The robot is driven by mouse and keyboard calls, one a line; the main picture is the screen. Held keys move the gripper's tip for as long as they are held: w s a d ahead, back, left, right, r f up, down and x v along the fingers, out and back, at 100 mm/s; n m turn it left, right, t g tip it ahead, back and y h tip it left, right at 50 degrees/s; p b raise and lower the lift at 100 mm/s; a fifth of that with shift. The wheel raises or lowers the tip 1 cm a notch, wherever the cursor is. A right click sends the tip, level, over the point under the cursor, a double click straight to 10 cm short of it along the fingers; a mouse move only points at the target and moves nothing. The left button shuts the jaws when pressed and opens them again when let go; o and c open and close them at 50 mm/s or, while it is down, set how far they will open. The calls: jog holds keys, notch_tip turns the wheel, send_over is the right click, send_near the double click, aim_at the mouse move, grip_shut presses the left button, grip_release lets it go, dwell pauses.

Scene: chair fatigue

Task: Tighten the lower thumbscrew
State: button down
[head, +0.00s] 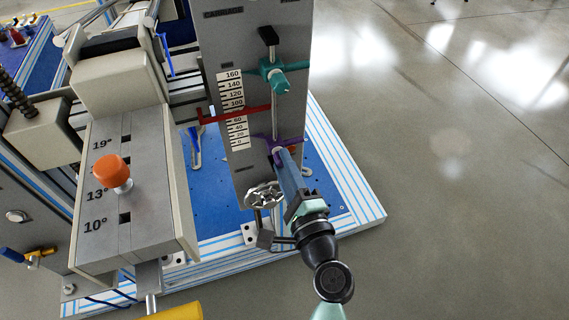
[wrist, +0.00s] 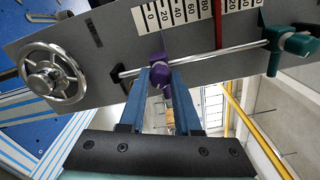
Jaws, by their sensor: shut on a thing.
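The lower thumbscrew is purple and sits low on a thin vertical rod, near the 0 end of a printed scale (head: 234,112). In the wrist view the purple thumbscrew (wrist: 158,73) is between the tips of my blue fingers. My gripper (head: 279,152) is shut on it, coming from below right in the head view. The fingers hide part of the thumbscrew there, and its purple collar (head: 264,140) shows beside them. I cannot tell how tight it is.
A teal thumbscrew (head: 276,77) sits higher on the rod. A red pointer (head: 235,115) crosses the scale between them. A metal handwheel (head: 264,195) is just left of my gripper. An orange knob (head: 113,172) stands on the angle-marked block. Open floor lies right.

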dwell(0.3)
jog(key=c, duration=0.6)
grip_release()
jog(key=shift+s, duration=0.15)
jog(key=v, duration=1.2)
jog(key=shift+s+b, duration=0.35)
jog(key=shift+b, duration=0.05)
jog(key=shift+s+d, duration=0.1)
jog(key=shift+d, duration=0.1)
